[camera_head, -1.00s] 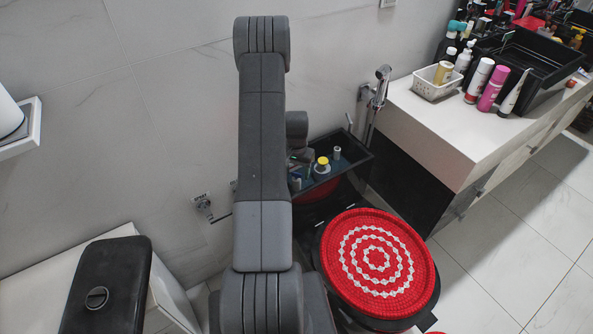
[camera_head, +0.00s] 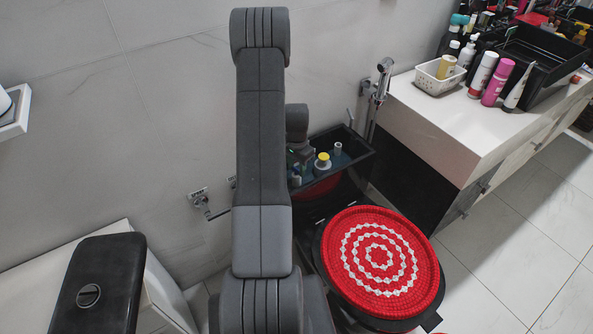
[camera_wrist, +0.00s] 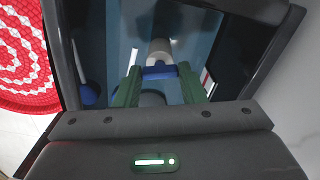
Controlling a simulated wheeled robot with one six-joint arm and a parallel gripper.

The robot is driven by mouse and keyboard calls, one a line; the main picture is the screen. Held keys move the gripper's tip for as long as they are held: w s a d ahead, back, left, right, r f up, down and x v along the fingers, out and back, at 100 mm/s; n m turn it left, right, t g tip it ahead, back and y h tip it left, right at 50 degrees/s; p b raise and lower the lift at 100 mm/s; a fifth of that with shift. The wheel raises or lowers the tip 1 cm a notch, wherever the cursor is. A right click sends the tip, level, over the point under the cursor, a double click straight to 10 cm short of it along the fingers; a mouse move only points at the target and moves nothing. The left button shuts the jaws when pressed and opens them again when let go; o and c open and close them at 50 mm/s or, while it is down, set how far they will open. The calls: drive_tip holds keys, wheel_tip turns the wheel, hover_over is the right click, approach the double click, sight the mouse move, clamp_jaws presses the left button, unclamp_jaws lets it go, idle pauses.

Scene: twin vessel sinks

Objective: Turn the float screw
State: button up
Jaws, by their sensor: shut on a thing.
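The open black cistern (camera_head: 358,158) stands against the wall in the head view, with the fill and flush parts inside. In the wrist view my gripper (camera_wrist: 160,80) reaches down into the cistern (camera_wrist: 62,60), its two green fingers closed on either side of a small blue piece (camera_wrist: 160,72), which looks like the float screw. A pale cylinder (camera_wrist: 158,50) stands just beyond it. In the head view a part with a yellow top (camera_head: 323,158) and a pale cylinder (camera_head: 337,150) stand in the cistern. My arm partly hides the gripper there.
The cistern walls surround my gripper closely. A toilet lid with a red and white cover (camera_head: 378,255) is in front. A black cistern lid (camera_head: 100,285) lies at the lower left. A white counter (camera_head: 440,120) with bottles stands at the right.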

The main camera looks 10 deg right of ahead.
drive_tip(key=shift+m, duration=0.3)
drive_tip(key=o, duration=1)
wheel_tip(320, 180, up, 14)
drive_tip(key=shift+f+p, duration=0.1)
drive_tip(key=shift+p, duration=0.2)
wheel_tip(320, 180, down, 14)
drive_tip(key=shift+r+b, duration=0.1)
drive_tip(key=shift+b, duration=0.25)
